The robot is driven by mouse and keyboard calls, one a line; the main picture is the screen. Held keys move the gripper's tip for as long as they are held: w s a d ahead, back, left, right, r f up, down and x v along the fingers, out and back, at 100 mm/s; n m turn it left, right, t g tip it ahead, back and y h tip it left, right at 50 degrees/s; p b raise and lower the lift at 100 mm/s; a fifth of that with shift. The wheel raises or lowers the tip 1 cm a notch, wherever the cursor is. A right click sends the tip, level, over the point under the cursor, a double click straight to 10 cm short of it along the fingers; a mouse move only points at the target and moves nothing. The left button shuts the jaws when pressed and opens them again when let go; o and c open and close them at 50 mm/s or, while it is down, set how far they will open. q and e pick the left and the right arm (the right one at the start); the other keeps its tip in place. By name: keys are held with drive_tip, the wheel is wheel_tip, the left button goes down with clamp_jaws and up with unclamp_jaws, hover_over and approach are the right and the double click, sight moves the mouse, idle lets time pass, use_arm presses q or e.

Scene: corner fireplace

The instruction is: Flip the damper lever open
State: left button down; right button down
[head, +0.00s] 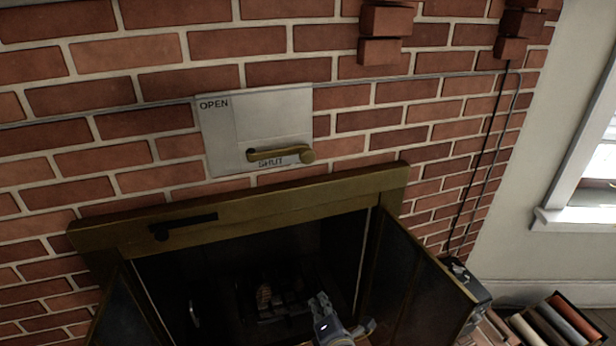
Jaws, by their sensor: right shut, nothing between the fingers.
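A pale metal damper plate (220,140) is fixed to the brick wall above the firebox. It reads OPEN at its upper left and SHUT at its lower edge. The brass damper lever (280,154) lies nearly level across the lower part of the plate, just above SHUT, with a round knob-like end at the right. My right gripper (319,303) is at the bottom of the head view, in front of the dark firebox, well below the lever and apart from it. Its fingers are shut and empty. My left gripper is not in view.
The firebox has a brass frame (290,200) with a black handle (182,226) and two open dark doors; the right one (420,290) swings outward. Brick corbels (385,32) jut out above right. A crate of rolls (562,322) stands at lower right. The wall before the plate is clear.

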drive_tip(key=a+r+n+t, duration=0.1)
drive_tip(key=r+n+t, duration=0.1)
drive_tip(key=r, duration=1)
drive_tip(key=w+a+r+n+t+y+p, duration=0.1)
drive_tip(key=r+n, duration=0.4)
drive_tip(key=r, duration=0.7)
drive_tip(key=shift+a+r+t, duration=0.4)
drive_tip(key=shift+a+t, duration=0.1)
drive_tip(key=shift+t, duration=0.4)
drive_tip(key=w+r+p, duration=0.3)
drive_tip(key=w+r, duration=0.1)
drive_tip(key=w, duration=0.6)
drive_tip(key=shift+w+a+r+p, duration=0.3)
drive_tip(key=shift+w+a+p, duration=0.05)
drive_tip(key=shift+a, duration=0.05)
drive_tip(key=shift+r+n, duration=0.15)
drive_tip(key=shift+n, duration=0.15)
